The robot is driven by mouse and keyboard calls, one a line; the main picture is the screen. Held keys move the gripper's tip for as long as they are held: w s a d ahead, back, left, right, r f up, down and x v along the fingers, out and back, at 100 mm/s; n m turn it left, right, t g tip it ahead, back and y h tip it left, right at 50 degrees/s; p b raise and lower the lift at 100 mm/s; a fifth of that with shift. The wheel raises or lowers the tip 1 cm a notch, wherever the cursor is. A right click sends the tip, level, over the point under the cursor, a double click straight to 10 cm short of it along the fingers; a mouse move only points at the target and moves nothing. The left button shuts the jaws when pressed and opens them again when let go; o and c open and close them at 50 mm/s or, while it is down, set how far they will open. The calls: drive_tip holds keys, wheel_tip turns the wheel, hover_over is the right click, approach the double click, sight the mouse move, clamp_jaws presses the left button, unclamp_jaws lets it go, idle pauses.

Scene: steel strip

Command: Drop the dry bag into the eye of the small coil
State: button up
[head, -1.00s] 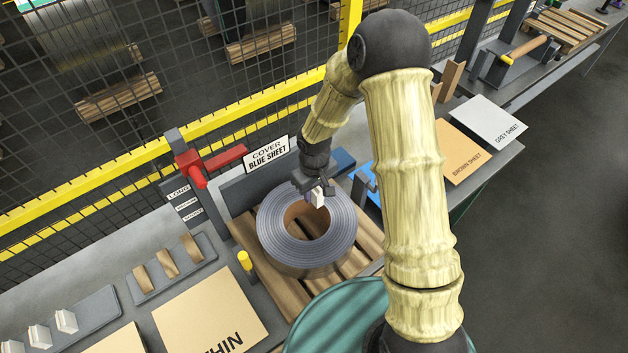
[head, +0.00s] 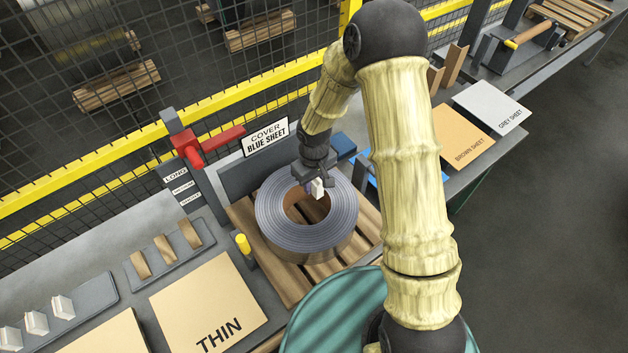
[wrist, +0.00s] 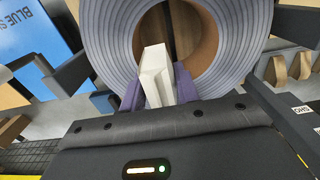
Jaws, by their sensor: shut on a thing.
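The small coil (head: 274,228) is a ring of grey-blue steel strip with a brown inner wall, lying flat on a wooden pallet (head: 359,228). The dry bag (head: 318,188) is a small white packet. My gripper (head: 312,182) is shut on it, over the right part of the coil's eye (head: 302,207) in the head view. In the wrist view the bag (wrist: 154,75) stands between the fingertips of my gripper (wrist: 158,90), with the eye (wrist: 185,40) behind it. I cannot tell how far the bag is above or inside the eye.
White bags (head: 37,322) stand on a grey rack at lower left, beside a rack of brown pieces (head: 165,248). A sign reading "COVER BLUE SHEET" (head: 265,137), a red clamp (head: 205,145) and a yellow peg (head: 243,243) stand near the coil. Sheets (head: 462,137) lie to the right.

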drive_tip(key=shift+f+b, duration=3.65)
drive_tip(key=shift+f, duration=1.2)
drive_tip(key=o, duration=1.1)
drive_tip(key=shift+c, duration=0.2)
drive_tip(key=shift+r, duration=0.1)
drive_tip(key=shift+w+r, duration=0.1)
drive_tip(key=shift+r, duration=0.35)
drive_tip(key=r+b, duration=0.1)
drive_tip(key=r, duration=1.5)
drive_tip(key=shift+s+a+r+b, duration=0.15)
drive_tip(key=shift+s+r+b, duration=0.05)
drive_tip(key=shift+b, duration=0.2)
